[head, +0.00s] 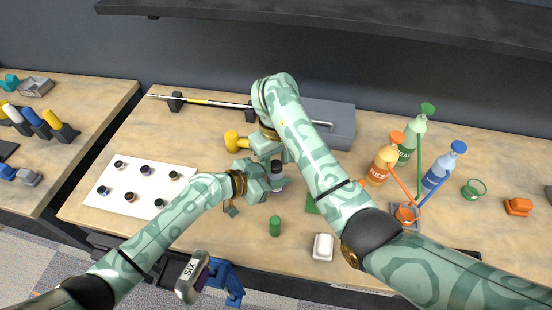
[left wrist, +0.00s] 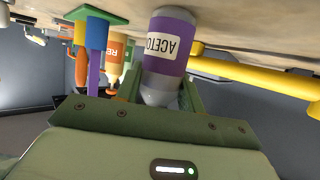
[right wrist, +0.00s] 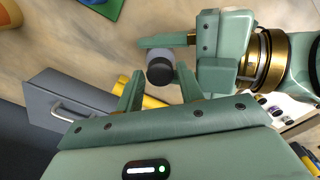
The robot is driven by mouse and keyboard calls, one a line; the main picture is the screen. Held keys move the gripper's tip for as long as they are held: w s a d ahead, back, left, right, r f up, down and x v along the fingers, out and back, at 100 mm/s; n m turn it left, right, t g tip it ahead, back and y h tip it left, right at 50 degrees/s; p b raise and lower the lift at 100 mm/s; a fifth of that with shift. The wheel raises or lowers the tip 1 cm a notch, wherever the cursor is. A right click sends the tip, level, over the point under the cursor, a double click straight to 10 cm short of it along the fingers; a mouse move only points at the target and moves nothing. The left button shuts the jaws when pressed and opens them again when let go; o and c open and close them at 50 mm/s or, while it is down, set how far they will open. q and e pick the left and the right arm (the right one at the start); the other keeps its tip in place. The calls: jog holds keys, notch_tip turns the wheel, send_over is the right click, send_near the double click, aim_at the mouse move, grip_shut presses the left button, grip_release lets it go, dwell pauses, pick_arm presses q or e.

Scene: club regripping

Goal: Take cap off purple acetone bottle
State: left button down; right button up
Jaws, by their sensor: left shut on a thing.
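The purple acetone bottle (head: 278,184) stands on the middle of the bench. In the left wrist view the bottle (left wrist: 171,45) shows its white label, with a finger on each side. My left gripper (head: 267,183) is shut on it from the left. The bottle's dark cap (right wrist: 160,70) faces the camera in the right wrist view. My right gripper (right wrist: 158,80) is above the bottle with its fingers apart. The cap appears between or just beyond its fingertips; contact cannot be told. In the head view my right gripper (head: 270,148) partly hides the bottle's top.
A green cylinder (head: 275,226) and white block (head: 323,246) are in front. Orange (head: 381,166), green (head: 410,140) and blue (head: 437,174) bottles stand right. A white mat (head: 128,205) with small jars lies left.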

jog(key=shift+f, duration=0.15)
jog(key=c, duration=0.8)
jog(key=o, duration=1.1)
